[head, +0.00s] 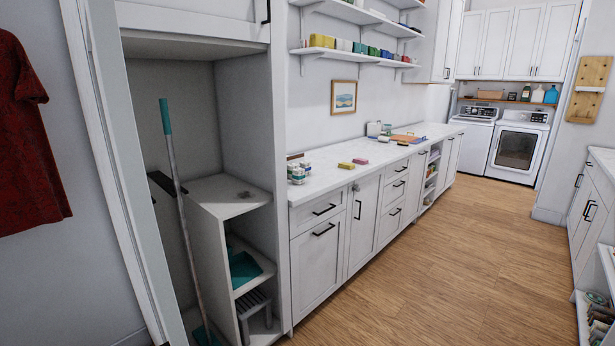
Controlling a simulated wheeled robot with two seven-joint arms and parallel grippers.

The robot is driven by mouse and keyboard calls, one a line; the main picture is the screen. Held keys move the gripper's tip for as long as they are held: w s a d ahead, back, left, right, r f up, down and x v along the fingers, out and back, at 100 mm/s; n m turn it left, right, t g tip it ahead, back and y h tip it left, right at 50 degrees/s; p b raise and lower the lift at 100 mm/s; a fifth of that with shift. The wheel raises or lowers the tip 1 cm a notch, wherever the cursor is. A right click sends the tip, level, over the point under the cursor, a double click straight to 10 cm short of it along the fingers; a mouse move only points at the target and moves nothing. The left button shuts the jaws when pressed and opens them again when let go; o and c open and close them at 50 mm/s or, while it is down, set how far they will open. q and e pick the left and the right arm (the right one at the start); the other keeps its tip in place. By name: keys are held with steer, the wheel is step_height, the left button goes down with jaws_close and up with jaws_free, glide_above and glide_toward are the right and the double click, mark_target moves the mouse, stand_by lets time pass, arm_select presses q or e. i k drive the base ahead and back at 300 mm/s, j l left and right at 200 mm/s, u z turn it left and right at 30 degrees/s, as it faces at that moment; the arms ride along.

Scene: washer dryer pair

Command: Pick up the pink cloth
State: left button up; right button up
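A small pink block-like item (360,161), which may be the folded pink cloth, lies flat on the white counter (325,172). It is near the counter's front edge, just behind and to the right of a similar yellow item (346,166). It is too small in the picture to make out its folds. Neither of my grippers shows in the head view.
Small jars (298,174) stand at the counter's near end. The wooden floor (440,270) is clear between the counter and the right-hand cabinets (597,200). A washer (472,137) and dryer (516,147) stand at the far end. A broom (178,190) leans in the left closet.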

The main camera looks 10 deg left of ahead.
mark_target(357, 160)
steer(key=i+l+z, duration=0.2)
steer(key=i+z, duration=0.5)
steer(key=z, duration=0.15)
steer(key=i, duration=3.4)
steer(key=i+l+u, duration=0.2)
steer(key=i+u, duration=0.25)
steer(key=i, duration=0.35)
steer(key=i+l+u, duration=0.45)
steer(key=i, duration=0.3)
steer(key=i+l+u, duration=0.45)
steer(key=i+l, duration=0.2)
